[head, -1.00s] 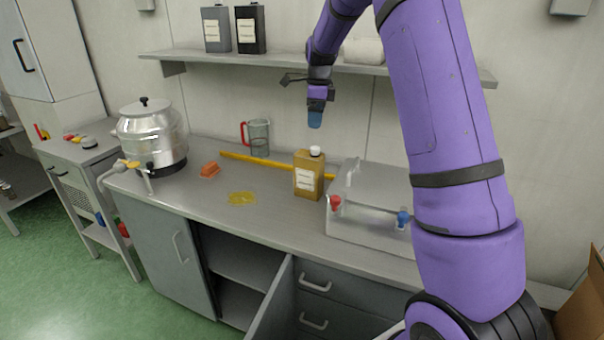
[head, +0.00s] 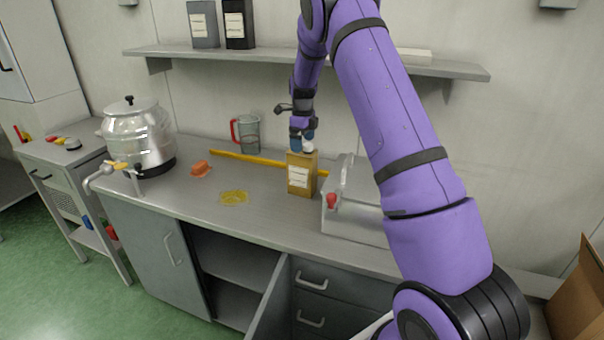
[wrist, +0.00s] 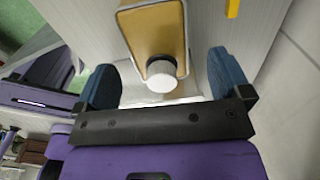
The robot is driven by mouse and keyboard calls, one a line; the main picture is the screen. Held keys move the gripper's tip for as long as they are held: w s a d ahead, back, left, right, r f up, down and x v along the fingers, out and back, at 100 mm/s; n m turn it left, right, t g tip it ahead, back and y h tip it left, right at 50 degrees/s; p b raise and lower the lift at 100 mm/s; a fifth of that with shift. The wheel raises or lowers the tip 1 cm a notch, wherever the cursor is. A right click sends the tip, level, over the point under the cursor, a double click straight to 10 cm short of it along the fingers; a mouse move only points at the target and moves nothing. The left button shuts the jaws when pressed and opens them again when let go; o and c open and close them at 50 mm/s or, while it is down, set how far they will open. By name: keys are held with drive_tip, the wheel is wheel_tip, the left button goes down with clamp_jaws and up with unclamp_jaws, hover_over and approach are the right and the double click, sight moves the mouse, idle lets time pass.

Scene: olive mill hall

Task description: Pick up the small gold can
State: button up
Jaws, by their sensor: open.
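The small gold can (head: 301,179), with a white cap and a pale label, stands upright on the steel counter (head: 262,215). In the wrist view the gold can (wrist: 153,32) is seen from above, its white cap (wrist: 161,82) between the two blue fingertips. My gripper (head: 303,140) is at the can's top, pointing down. In the wrist view my gripper (wrist: 166,82) is open, with a gap visible on both sides of the cap. The fingers partly hide the cap in the head view.
A yellow bar (head: 245,158) lies behind. A measuring jug (head: 249,134), orange block (head: 201,168), yellow puddle (head: 233,197) and steel pot (head: 140,135) are to the left. A shelf (head: 300,62) hangs above.

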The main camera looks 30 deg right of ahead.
sight(302, 170)
wheel_tip(302, 170, down, 5)
drive_tip(key=shift+a, duration=0.1)
drive_tip(key=shift+r, duration=0.1)
clamp_jaws()
idle(0.4)
